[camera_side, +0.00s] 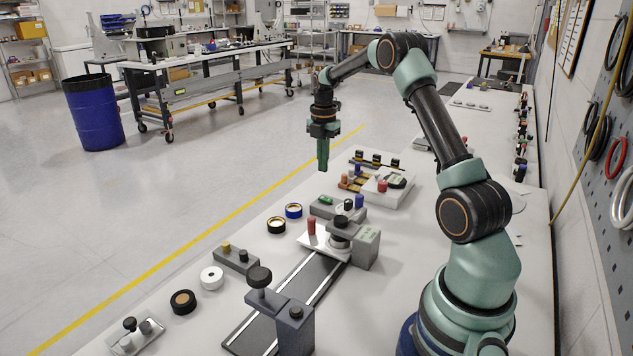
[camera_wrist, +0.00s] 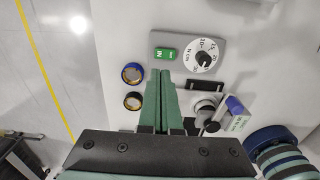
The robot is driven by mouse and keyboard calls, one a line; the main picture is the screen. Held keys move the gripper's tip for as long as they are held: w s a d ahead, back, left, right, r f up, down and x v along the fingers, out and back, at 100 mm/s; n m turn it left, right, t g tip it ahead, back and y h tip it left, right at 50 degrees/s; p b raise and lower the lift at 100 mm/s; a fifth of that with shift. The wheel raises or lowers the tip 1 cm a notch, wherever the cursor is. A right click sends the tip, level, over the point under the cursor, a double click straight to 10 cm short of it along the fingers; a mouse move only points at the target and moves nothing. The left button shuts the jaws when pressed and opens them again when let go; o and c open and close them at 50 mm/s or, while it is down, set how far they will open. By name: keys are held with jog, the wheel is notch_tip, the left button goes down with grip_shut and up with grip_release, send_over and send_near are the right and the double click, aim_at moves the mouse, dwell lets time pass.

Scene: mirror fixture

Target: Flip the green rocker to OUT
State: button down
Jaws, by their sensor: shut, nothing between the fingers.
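The green rocker (camera_wrist: 165,53) is set in a grey panel (camera_wrist: 181,40) in the wrist view. White lettering on it seems to read IN, turned upside down; its tilt is not clear. In the side view the rocker (camera_side: 326,200) shows small on top of the grey box (camera_side: 322,211). My gripper (camera_side: 322,168) is shut and empty, pointing down, above the bench and apart from the rocker. In the wrist view the closed green fingertips (camera_wrist: 160,73) appear just below the rocker and panel edge.
A numbered white dial (camera_wrist: 201,55) with a black pointer shares the panel. Blue-ringed (camera_side: 293,211) and black-ringed (camera_side: 276,225) rolls lie left of the box. A grey block (camera_side: 365,246), a red cylinder (camera_side: 311,226) and a rail (camera_side: 300,290) stand in front. Another white fixture (camera_side: 392,193) is behind.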

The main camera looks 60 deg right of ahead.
aim_at(327, 199)
notch_tip(327, 199, down, 8)
jog(key=shift+f, duration=0.15)
dwell(0.4)
jog(key=shift+w+f, duration=0.1)
jog(key=shift+f, duration=0.15)
jog(key=shift+s+r, duration=0.15)
jog(key=shift+s, duration=0.75)
jog(key=shift+w+r, duration=0.1)
notch_tip(327, 199, up, 14)
dwell(0.4)
